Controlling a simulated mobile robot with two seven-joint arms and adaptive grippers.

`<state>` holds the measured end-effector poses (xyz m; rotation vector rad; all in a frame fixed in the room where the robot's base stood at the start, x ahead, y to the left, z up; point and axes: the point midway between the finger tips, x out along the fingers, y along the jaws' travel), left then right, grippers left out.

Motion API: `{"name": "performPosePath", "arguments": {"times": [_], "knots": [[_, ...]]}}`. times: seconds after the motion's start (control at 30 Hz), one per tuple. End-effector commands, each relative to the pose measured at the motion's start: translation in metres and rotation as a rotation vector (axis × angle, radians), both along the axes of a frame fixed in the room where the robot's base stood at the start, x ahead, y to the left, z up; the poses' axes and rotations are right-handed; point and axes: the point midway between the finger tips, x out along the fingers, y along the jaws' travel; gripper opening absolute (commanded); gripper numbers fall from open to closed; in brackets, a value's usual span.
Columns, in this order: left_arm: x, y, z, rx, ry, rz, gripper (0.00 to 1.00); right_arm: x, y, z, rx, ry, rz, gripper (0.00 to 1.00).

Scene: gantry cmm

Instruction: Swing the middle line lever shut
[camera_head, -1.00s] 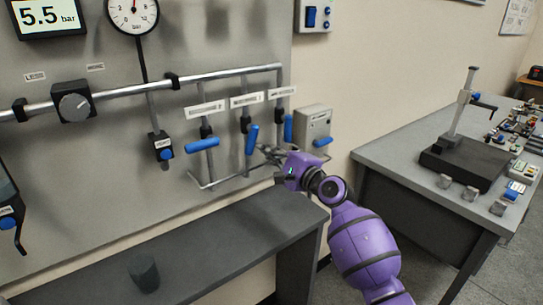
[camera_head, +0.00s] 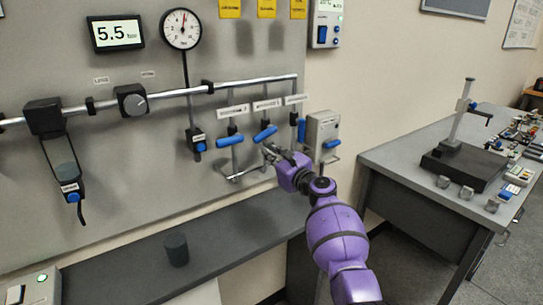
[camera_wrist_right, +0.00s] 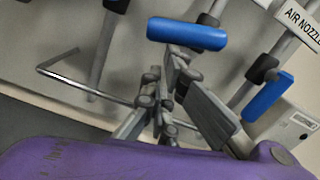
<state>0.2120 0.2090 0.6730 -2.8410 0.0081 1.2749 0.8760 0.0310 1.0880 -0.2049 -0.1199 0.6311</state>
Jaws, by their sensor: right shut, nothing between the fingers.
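The middle line lever (camera_head: 265,134) is a blue handle on the panel, slanting with its right end a little higher, part-way between upright and level. It also shows in the right wrist view (camera_wrist_right: 187,33), just beyond the fingertips. My right gripper (camera_head: 269,152) is just below this lever, its fingers shut and empty. In the right wrist view its fingers (camera_wrist_right: 172,72) point up toward the handle; whether they touch it is unclear. The left line lever (camera_head: 230,141) lies nearly level. The right line lever (camera_head: 301,130) stands upright. My left gripper is out of view.
A thin bent rail (camera_head: 246,173) runs below the levers. A grey box with a blue handle (camera_head: 322,130) is right of them. A dark shelf (camera_head: 215,226) with a dark cylinder (camera_head: 176,249) lies below. A bench (camera_head: 410,160) stands at the right.

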Motion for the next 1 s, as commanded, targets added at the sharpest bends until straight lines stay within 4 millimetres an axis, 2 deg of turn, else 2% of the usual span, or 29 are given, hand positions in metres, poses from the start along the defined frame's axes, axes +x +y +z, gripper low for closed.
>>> {"name": "performPosePath", "arguments": {"times": [0.03, 0.1, 0.4, 1.0], "knots": [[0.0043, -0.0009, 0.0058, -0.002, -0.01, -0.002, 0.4, -0.0008, 0.0023, 0.0083, -0.001, -0.007, 0.002, 0.0], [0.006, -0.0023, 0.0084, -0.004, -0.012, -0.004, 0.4, -0.0016, 0.0032, 0.0095, -0.003, -0.008, 0.001, 0.0], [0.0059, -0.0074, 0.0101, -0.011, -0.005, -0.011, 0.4, -0.0042, 0.0066, 0.0106, -0.006, -0.007, 0.001, 0.0], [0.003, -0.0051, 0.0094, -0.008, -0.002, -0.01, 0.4, -0.0046, 0.0064, 0.0097, -0.008, -0.005, -0.001, 0.0]]}}
